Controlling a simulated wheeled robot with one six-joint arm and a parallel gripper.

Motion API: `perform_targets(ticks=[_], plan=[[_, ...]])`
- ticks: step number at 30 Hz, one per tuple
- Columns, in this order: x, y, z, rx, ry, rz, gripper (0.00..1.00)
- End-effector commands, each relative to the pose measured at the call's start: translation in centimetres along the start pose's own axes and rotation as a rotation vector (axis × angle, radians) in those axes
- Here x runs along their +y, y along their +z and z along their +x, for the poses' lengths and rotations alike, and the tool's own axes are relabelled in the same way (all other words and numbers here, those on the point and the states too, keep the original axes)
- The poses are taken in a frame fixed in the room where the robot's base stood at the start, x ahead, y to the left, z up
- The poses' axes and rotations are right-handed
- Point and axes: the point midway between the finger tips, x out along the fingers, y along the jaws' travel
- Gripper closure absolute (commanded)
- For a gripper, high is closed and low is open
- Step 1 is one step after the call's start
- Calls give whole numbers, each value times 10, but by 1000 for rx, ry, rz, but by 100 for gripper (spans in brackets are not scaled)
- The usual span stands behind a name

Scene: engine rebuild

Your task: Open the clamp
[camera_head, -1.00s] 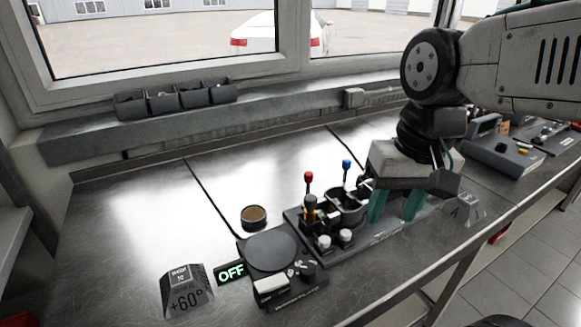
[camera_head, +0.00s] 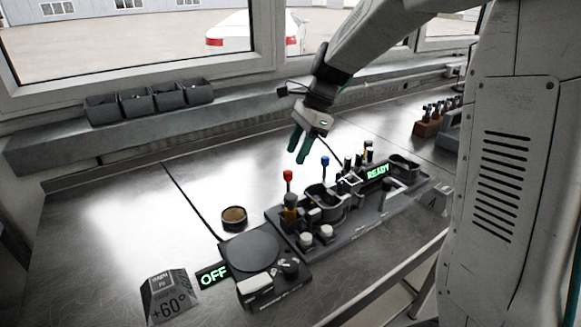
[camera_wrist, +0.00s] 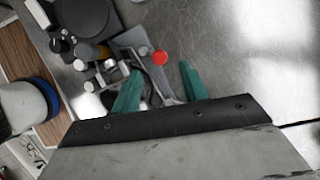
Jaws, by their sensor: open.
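A dark fixture (camera_head: 372,218) stands on the metal bench, with round holders and two upright levers. One lever has a red knob (camera_head: 287,175), the other a blue knob (camera_head: 325,161). I cannot tell for sure which part is the clamp. My gripper (camera_head: 298,157) with teal fingers is open and empty, pointing down above and behind the red knob. In the wrist view, the red knob (camera_wrist: 159,58) shows between and just beyond the teal fingertips (camera_wrist: 160,69); no contact shows. Parts of the fixture are hidden behind the left finger there.
A round dark plate device (camera_head: 250,250) with an OFF display (camera_head: 213,275) adjoins the fixture's left end. A READY display (camera_head: 378,173) is lit on the fixture. A small brown-topped cup (camera_head: 234,217) and a +60° block (camera_head: 168,297) stand left. The bench behind the fixture is clear.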

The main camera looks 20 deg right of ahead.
Motion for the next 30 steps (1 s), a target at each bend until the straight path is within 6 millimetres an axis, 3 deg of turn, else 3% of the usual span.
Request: perform_targets(ticks=[9,20,21,25,26,30], plan=[[1,0,47,0,3,-3,56],[1,0,56,1,0,-3,56],[1,0,56,1,0,-3,59],[1,0,55,1,0,-3,95],[1,0,55,1,0,-3,100],[1,0,55,1,1,-4,100]])
